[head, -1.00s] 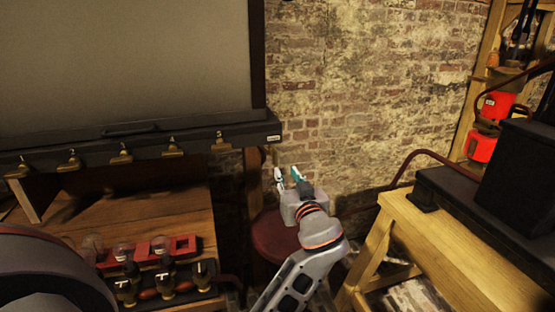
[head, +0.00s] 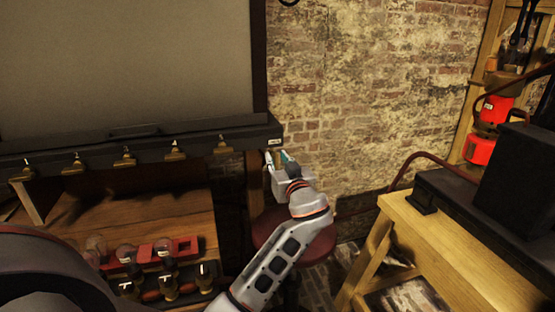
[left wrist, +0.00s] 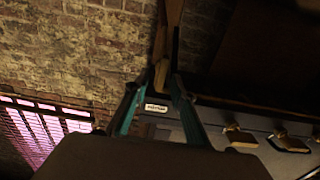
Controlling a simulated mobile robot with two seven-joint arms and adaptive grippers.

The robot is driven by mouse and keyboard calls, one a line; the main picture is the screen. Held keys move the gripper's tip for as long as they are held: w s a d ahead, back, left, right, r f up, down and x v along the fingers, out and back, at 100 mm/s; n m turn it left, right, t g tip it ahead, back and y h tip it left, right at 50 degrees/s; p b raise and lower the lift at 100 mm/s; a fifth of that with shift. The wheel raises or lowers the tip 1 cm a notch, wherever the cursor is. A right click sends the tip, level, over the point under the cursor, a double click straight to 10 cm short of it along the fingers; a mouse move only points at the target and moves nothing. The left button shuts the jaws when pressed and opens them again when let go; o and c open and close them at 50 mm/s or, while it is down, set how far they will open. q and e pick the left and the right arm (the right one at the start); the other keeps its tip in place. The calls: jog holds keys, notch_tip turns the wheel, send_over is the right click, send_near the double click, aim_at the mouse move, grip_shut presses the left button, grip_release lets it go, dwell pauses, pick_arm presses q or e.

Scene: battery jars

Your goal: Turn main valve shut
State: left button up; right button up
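Several brass lever fittings line a black rail under the large grey panel; the rightmost (head: 222,146) is closest to my left gripper. A small white label (head: 275,141) sits at the rail's right end, its text unreadable. I cannot tell which fitting is the main valve. My left gripper (head: 277,157) is just below the rail's right end, its teal fingers apart and empty. In the left wrist view the fingers (left wrist: 157,85) stand either side of the label (left wrist: 157,107), with brass levers (left wrist: 240,136) to the right. My right gripper is not in view.
A round dark red stool (head: 290,238) stands below my left gripper. A wooden bench (head: 430,245) with black equipment is at right. A wooden shelf (head: 150,222) with bulbs, red holders and brass handles is at lower left. Brick wall (head: 370,100) lies behind.

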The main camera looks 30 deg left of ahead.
pick_arm(q)
grip_shut()
jog(key=shift+m, duration=0.3)
jog(key=shift+w+d+f+m+p, duration=0.2)
jog(key=shift+m+p, duration=0.95)
jog(key=shift+m, duration=1.8)
jog(key=shift+w+d+f+m+p, duration=0.15)
jog(key=shift+m+p, duration=1)
jog(key=shift+m, duration=1.75)
jog(key=shift+w+d+f+m+p, duration=0.15)
jog(key=shift+m+p, duration=1)
jog(key=shift+m, duration=1.8)
jog(key=shift+f, duration=0.1)
